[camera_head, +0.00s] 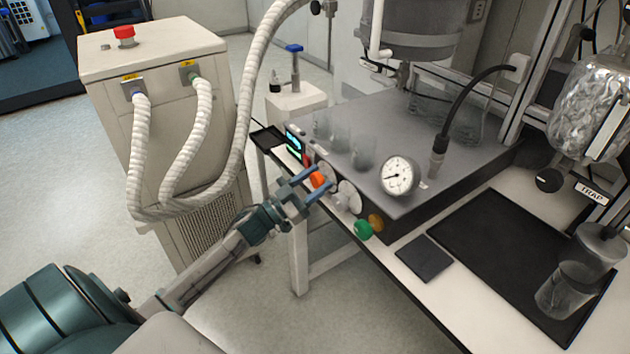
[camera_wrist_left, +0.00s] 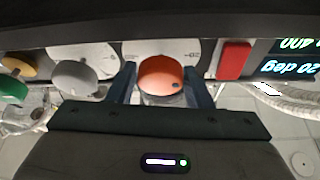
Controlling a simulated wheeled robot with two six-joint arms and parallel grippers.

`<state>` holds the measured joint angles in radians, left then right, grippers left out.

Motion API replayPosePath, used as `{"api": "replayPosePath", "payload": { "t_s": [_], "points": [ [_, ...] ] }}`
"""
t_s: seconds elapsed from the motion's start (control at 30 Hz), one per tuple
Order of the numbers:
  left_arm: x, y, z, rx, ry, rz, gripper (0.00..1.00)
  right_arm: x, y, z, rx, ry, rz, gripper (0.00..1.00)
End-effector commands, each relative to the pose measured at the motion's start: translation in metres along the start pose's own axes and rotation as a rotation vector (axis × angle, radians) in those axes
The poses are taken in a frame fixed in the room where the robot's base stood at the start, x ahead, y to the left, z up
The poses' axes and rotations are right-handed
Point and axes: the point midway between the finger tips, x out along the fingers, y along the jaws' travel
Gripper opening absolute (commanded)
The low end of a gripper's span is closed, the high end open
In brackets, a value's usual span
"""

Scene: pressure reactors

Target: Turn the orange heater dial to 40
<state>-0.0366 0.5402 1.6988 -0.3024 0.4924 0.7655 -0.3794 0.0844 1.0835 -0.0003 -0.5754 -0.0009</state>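The orange heater dial (camera_head: 318,180) is on the sloped front panel of the grey reactor bench, and it also shows near the middle of the wrist view (camera_wrist_left: 161,75). My left gripper (camera_head: 318,178) reaches the panel from the left. In the wrist view its two fingers (camera_wrist_left: 161,82) stand on either side of the dial, very close to its edges. I cannot tell whether they touch it. A dark mark shows low on the dial's right. The display (camera_wrist_left: 292,57), upside down in the wrist view, reads 20 deg and 400. My right gripper is not in view.
Beside the orange dial are a red button (camera_wrist_left: 234,60), a grey-white knob (camera_wrist_left: 75,76), a green knob (camera_head: 363,229) and an amber knob (camera_head: 375,222). A pressure gauge (camera_head: 398,176) stands above the panel. A beige cabinet with ribbed hoses (camera_head: 150,60) stands left.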

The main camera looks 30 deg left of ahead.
Motion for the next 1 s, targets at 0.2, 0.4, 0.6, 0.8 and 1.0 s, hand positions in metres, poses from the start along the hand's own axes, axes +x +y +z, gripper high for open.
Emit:
{"api": "replayPosePath", "payload": {
  "t_s": [0.2,0.4,0.6,0.8,1.0],
  "points": [
    [0.0,0.0,0.0,0.0,0.0,0.0,0.17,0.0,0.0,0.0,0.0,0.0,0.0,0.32],
    [0.0,0.0,0.0,0.021,0.0,0.008,0.17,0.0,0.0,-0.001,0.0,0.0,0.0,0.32],
    [0.0,0.0,0.001,0.1,0.001,0.042,0.17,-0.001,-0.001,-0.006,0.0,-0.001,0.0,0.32],
    [0.0,0.0,0.001,0.244,0.001,0.102,0.17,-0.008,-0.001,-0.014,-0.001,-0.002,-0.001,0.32],
    [-0.001,0.0,0.001,0.42,-0.001,0.174,0.17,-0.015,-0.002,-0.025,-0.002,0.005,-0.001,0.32]
  ]
}}
